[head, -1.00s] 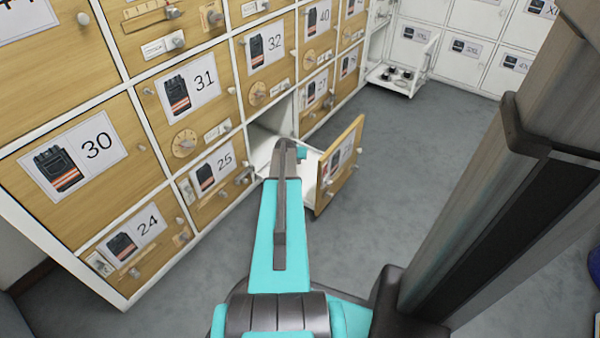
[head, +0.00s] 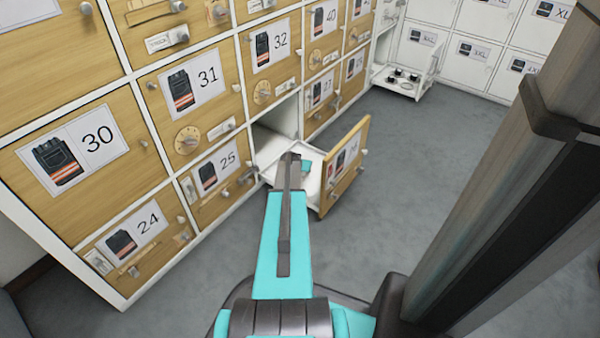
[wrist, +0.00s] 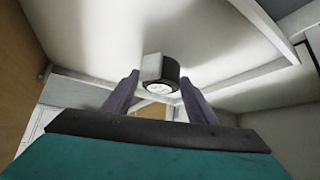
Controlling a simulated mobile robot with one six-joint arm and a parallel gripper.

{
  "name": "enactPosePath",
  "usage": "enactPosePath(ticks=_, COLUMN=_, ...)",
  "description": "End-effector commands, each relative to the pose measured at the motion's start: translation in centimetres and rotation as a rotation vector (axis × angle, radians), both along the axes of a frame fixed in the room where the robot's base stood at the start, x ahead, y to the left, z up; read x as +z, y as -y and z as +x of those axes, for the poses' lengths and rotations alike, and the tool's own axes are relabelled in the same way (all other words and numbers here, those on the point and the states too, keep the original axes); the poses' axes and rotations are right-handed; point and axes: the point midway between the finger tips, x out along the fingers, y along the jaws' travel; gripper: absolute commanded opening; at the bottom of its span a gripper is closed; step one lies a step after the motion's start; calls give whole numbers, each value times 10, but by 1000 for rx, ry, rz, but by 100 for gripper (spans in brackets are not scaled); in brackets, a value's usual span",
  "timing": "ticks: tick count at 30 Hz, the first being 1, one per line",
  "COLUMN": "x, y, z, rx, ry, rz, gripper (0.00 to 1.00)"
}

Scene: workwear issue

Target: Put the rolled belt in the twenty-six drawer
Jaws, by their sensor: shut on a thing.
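The open drawer (head: 345,165) stands pulled out of the bottom row, just right of the drawer marked 25. Its wooden front carries a picture label whose number is too small to read surely. Its inside is white. My gripper (head: 291,157) is over the open drawer in the head view, and its fingers hide what they hold there. In the wrist view my gripper (wrist: 160,88) is shut on the rolled belt (wrist: 170,70), a small dark roll with a pale band. White panels surround the belt; whether it touches the drawer floor I cannot tell.
Closed wooden drawers marked 24 (head: 130,238), 25 (head: 216,178), 30 (head: 75,155) and 31 (head: 190,95) fill the left. A white open drawer (head: 405,82) with dark items stands at the back. Grey floor (head: 430,150) is clear to the right.

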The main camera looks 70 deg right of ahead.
Motion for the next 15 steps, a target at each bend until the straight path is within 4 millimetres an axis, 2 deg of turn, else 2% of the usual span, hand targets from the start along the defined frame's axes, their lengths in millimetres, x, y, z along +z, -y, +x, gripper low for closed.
enactPosePath(ticks=1, x=-11, y=0, z=0, rx=0, ry=0, rz=0, gripper=23)
enactPosePath(ticks=4, x=-19, y=1, z=0, rx=0, ry=0, rz=0, gripper=23)
enactPosePath(ticks=15, x=-21, y=0, z=0, rx=0, ry=0, rz=-1, gripper=23)
